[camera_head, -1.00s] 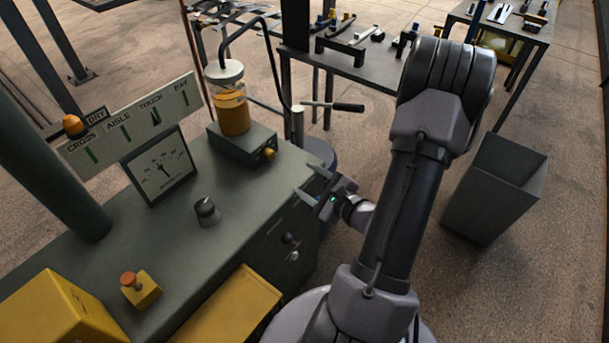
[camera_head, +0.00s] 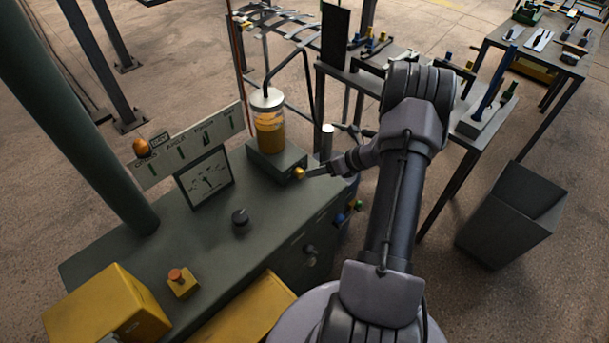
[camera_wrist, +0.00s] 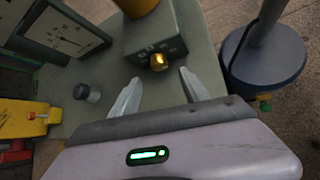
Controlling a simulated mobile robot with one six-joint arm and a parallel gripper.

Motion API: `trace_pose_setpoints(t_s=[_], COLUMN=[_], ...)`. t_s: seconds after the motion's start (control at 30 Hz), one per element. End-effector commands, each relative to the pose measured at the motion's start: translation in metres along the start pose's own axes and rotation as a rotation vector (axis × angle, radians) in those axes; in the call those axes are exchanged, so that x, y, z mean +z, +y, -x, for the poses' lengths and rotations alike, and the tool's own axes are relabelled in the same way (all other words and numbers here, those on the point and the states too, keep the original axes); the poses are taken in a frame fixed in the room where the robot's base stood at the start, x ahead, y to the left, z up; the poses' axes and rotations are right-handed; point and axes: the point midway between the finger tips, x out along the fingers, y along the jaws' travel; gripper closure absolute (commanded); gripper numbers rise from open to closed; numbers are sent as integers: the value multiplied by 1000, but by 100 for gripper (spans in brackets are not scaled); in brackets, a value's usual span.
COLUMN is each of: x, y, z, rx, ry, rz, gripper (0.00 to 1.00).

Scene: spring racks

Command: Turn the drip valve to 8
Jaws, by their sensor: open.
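The drip valve seems to be the small brass knob (camera_head: 299,174) on the front of the grey box (camera_head: 270,160) under a glass jar of amber liquid (camera_head: 270,130). In the wrist view the brass knob (camera_wrist: 158,62) sits just beyond my fingertips, roughly centred between them. Marks beside the knob are too small to read. My gripper (camera_head: 312,172) is beside the knob in the head view. In the wrist view my gripper (camera_wrist: 159,78) is open and empty, its fingers apart from the knob.
On the green bench stand a gauge (camera_head: 205,177), a black knob (camera_head: 240,217), an orange-topped button box (camera_head: 180,281) and a yellow box (camera_head: 105,305). A sign panel (camera_head: 185,148) stands behind. A grey bin (camera_head: 510,215) stands on the floor at right.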

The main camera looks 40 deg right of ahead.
Motion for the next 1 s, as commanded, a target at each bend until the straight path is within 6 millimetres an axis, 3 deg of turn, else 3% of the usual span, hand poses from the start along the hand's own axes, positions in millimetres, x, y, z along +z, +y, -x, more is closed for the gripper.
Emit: trace_pose_setpoints(t_s=[0.1, 0.3, 0.7, 1.0], x=[-2, 0, 1, 1], y=[0, 0, 0, 0], z=[-35, -67, -76, -75], rx=[2, 0, 0, 0], ry=[1, -1, -1, -2], rz=[2, 0, -1, 0], gripper=[46, 46, 46, 100])
